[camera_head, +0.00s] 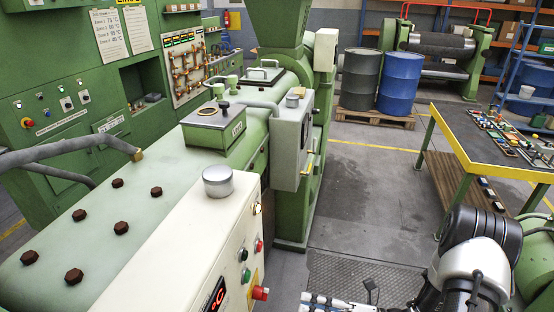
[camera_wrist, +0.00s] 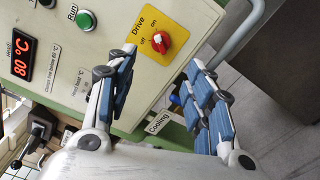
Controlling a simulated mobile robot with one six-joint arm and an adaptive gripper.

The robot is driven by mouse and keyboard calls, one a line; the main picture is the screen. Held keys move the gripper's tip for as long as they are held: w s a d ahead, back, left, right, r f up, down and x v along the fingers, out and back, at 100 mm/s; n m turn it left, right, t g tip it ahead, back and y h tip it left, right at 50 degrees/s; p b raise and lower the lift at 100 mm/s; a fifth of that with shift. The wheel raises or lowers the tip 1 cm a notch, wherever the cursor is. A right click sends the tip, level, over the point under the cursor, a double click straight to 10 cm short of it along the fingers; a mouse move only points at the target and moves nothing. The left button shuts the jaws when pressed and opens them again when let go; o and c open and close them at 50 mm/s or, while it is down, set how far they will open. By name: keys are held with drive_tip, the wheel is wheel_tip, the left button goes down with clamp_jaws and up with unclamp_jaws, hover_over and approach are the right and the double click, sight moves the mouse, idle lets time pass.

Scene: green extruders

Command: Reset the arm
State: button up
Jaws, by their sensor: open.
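My gripper (camera_wrist: 160,64) is open and empty in the wrist view, with its two blue-padded fingers spread apart. A cream control panel (camera_wrist: 60,62) lies behind the fingers. A red Drive knob (camera_wrist: 159,42) on a yellow plate shows between the fingertips; I cannot tell its exact setting. A green Run button (camera_wrist: 86,21) and a red display (camera_wrist: 20,54) reading 80 °C are to the left. In the head view, only part of my gripper (camera_head: 334,303) shows at the bottom edge, right of the panel (camera_head: 205,262). My arm (camera_head: 470,262) is at the lower right.
The green extruder (camera_head: 110,225) fills the left and middle. A workbench (camera_head: 482,140) with small parts stands at the right. A grey drum (camera_head: 360,77) and a blue drum (camera_head: 399,83) stand on a pallet (camera_head: 375,117) at the back. The floor (camera_head: 365,200) between is clear.

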drive_tip(key=s+a+r+n+g+h+b, duration=0.4)
drive_tip(key=s+r+n+g+h, duration=0.45)
drive_tip(key=n, duration=1.05)
drive_tip(key=s+d+r+n+t+h+b, duration=0.4)
drive_tip(key=s+d+r+n+t+h, duration=0.2)
drive_tip(key=n, duration=1.1)
drive_tip(key=shift+s+r+t+h, duration=0.55)
drive_tip(key=shift+r+h, duration=0.1)
drive_tip(key=shift+h, duration=0.6)
drive_tip(key=shift+c, duration=0.2)
